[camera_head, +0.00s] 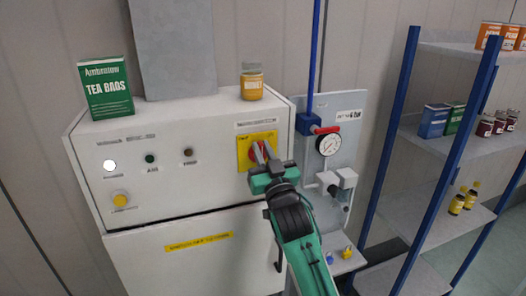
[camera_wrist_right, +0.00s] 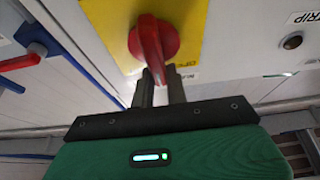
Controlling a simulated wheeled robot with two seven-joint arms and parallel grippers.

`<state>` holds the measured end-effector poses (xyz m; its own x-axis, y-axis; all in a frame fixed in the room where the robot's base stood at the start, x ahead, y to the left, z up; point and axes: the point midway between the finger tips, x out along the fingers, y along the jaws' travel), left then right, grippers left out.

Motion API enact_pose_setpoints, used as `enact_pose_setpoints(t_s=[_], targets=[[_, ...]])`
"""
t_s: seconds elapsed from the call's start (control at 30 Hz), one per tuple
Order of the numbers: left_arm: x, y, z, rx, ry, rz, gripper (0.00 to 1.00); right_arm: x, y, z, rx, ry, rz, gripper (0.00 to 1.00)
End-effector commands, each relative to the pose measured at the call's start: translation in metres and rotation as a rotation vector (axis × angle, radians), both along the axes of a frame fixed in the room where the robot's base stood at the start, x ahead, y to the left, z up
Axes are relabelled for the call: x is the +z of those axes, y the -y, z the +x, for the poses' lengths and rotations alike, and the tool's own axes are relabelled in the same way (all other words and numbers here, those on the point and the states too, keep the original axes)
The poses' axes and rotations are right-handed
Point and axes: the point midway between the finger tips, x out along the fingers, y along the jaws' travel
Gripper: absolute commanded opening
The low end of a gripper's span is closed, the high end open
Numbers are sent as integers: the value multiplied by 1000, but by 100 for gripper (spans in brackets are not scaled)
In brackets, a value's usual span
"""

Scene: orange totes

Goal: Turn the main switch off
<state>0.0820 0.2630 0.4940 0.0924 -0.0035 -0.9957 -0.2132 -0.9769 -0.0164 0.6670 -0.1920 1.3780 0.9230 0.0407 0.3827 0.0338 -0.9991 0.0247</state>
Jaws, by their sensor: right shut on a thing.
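The main switch is a red rotary knob (camera_head: 253,150) on a yellow plate (camera_head: 243,160) at the right of the white cabinet's front. In the right wrist view the red knob (camera_wrist_right: 152,42) shows large on its yellow plate (camera_wrist_right: 190,25). My right gripper (camera_head: 262,157) is at the knob, and its two dark fingers (camera_wrist_right: 158,82) are shut on the knob's narrow handle end. The fingers hide part of the knob in the head view. The knob's exact position mark cannot be read. My left gripper is not in view.
The white cabinet (camera_head: 165,150) carries a tea box (camera_head: 106,90) and a jar (camera_head: 251,86) on top. A panel with a gauge (camera_head: 328,144), a red valve handle (camera_head: 326,130) and a blue pipe (camera_head: 314,60) stands close at the right. Blue-posted shelves (camera_head: 445,130) are farther right.

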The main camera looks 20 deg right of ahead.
Motion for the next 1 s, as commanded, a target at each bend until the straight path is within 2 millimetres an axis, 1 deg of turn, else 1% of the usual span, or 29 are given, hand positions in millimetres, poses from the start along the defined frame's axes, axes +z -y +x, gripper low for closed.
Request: enact_pose_setpoints(t_s=[0.27,0.67,1.0], targets=[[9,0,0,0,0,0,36,1,-3,0,1,5,-150,0],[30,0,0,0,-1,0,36,0,-11,0,0,17,-519,0],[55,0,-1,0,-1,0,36,-4,-16,0,0,27,-841,0]])
